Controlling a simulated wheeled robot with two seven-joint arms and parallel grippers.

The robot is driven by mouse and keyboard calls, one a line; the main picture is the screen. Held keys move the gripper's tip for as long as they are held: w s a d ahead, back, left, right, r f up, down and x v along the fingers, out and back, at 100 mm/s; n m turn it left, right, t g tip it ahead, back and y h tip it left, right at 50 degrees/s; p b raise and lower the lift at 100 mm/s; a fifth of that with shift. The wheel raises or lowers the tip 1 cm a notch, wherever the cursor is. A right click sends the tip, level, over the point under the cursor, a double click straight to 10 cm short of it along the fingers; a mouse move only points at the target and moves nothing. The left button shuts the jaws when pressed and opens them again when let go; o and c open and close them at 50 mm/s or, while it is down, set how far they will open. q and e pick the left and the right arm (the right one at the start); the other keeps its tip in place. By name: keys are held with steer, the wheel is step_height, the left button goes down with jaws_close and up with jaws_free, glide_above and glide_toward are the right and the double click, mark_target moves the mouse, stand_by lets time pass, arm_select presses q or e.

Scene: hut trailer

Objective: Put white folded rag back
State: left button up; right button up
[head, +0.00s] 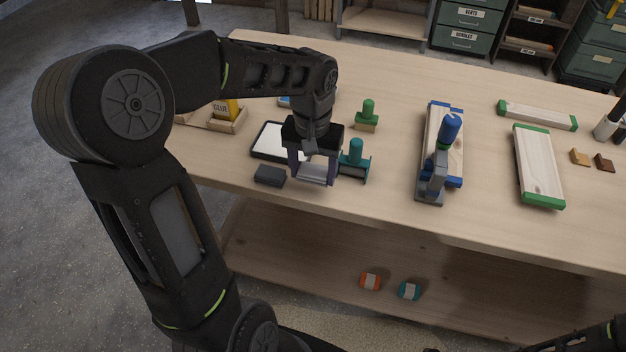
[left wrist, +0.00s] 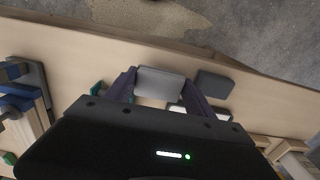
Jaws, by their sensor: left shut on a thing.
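My left gripper (head: 314,172) is over the near left part of the workbench, pointing down. It is shut on a folded rag (left wrist: 160,82), which looks light grey-white and sits between the two fingers. The rag also shows in the head view (head: 316,169), partly covered by the fingers. I cannot tell whether it touches the bench top. Part of my right arm shows at the bottom right corner of the head view; its gripper does not show.
A dark grey block (head: 269,175) lies left of the left gripper, beside a black-rimmed white tray (head: 265,153). A teal-handled tool (head: 355,157) stands close on the right. Farther right are a blue-and-grey clamp (head: 436,170) and a green-ended board (head: 538,165). Bench space between them is clear.

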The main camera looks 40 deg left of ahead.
mark_target(312, 193)
arm_select(q)
steer(key=shift+f, duration=1.9)
steer(key=shift+f, duration=0.1)
steer(key=shift+f, duration=0.15)
steer(key=shift+s+d+f+b, duration=0.2)
steer(key=shift+s+f+b, duration=0.15)
steer(key=shift+f+b, duration=0.1)
steer(key=o, duration=1.7)
steer(key=shift+c, duration=0.2)
steer(key=shift+o, duration=0.5)
steer(key=shift+r+p, duration=0.35)
steer(key=r, duration=1.2)
steer(key=shift+w+a+r, duration=0.15)
steer(key=shift+w+r, duration=0.1)
steer(key=shift+r, duration=0.15)
